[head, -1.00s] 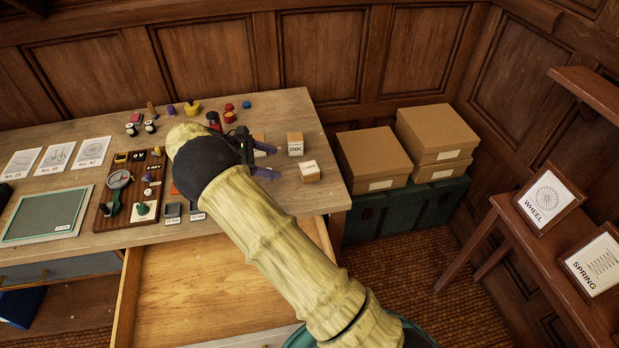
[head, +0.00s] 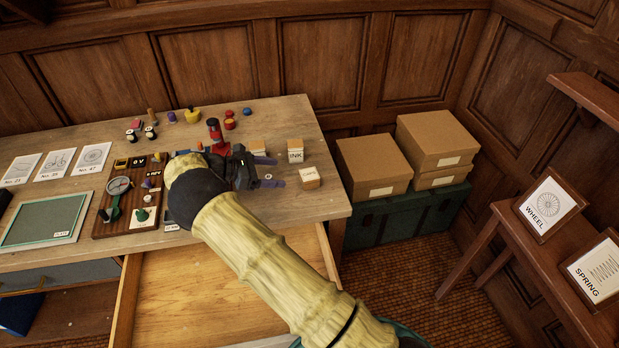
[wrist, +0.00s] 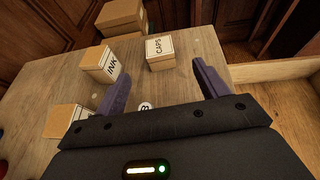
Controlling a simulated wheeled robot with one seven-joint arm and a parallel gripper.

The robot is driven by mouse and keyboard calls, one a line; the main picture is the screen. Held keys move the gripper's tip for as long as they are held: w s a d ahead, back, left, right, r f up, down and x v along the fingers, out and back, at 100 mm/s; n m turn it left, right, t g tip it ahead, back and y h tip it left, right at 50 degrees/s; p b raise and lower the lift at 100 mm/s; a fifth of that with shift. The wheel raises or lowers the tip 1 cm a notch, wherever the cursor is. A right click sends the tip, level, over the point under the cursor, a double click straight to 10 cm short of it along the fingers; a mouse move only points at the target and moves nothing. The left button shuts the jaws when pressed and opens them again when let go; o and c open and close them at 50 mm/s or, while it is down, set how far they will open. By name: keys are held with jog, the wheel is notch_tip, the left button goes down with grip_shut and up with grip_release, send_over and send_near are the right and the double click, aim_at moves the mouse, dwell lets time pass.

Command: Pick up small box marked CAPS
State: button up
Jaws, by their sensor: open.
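The small box marked CAPS (wrist: 159,53) sits on the table, ahead of and between my open fingers in the wrist view, with its label readable. In the head view the same small box (head: 309,178) stands near the table's right edge, just right of my fingertips. My gripper (head: 272,171) is open and empty, low over the table. Its two purple fingers show in the wrist view (wrist: 162,80), apart from the box. The INK box (wrist: 98,63) stands left of the CAPS box in the wrist view; in the head view it is behind it (head: 295,151).
Another small box (wrist: 68,119) lies near my left finger in the wrist view. A small round piece marked B (wrist: 145,107) lies between the fingers. Large cardboard boxes (head: 372,166) stand beyond the table's right edge. An open drawer (head: 215,285) juts out in front.

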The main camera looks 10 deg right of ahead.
aim_at(306, 175)
jog(key=x, duration=0.6)
jog(key=shift+d+f+p, duration=0.15)
jog(key=shift+d+p, duration=0.05)
jog(key=shift+p, duration=0.15)
jog(key=p+x, duration=0.1)
jog(key=x, duration=0.4)
jog(key=shift+w, duration=0.1)
jog(key=shift+c, duration=0.4)
jog(key=c, duration=1)
